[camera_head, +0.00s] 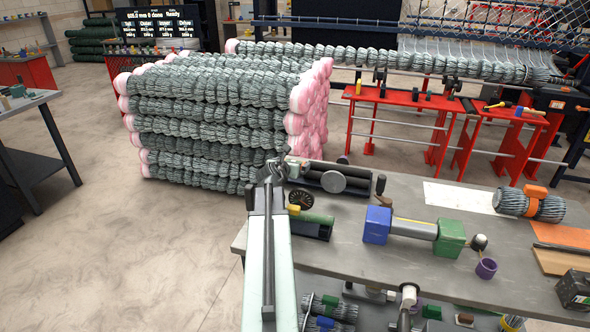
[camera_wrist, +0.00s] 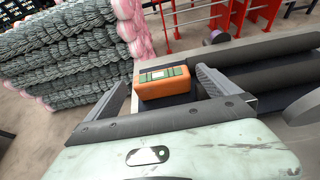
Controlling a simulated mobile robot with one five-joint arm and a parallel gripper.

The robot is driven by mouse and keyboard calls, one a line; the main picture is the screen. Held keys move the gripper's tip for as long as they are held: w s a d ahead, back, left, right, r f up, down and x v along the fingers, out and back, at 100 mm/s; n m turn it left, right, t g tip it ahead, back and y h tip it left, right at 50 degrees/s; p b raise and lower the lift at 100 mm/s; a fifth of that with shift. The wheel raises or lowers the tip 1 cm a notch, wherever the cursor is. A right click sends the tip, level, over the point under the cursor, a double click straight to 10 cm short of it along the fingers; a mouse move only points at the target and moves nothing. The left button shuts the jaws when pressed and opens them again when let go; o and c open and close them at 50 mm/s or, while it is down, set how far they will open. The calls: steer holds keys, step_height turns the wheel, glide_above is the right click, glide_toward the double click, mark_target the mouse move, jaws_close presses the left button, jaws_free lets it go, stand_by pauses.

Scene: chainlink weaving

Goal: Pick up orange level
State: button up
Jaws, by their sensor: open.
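The orange level (camera_wrist: 165,86) shows in the wrist view as a short orange block with a greenish window on its top. It lies near the bench's edge beside dark rollers. My gripper (camera_wrist: 168,77) is open, one finger to the left of the level and one to the right. I cannot tell whether either finger touches it. In the head view my gripper (camera_head: 275,168) is at the bench's left end, small and dark. I cannot make out the level there; my arm seems to hide it.
The grey workbench (camera_head: 345,250) holds a blue-and-green-ended tool (camera_head: 415,230), a purple cup (camera_head: 486,268) and a wire roll with an orange band (camera_head: 530,205). Stacked mesh rolls (camera_head: 205,120) stand behind to the left. The floor at left is open.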

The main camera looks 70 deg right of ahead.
steer(key=shift+x, duration=0.9)
steer(key=shift+a, duration=0.1)
steer(key=c, duration=1.6)
step_height(320, 180, up, 10)
steer(key=p, duration=1)
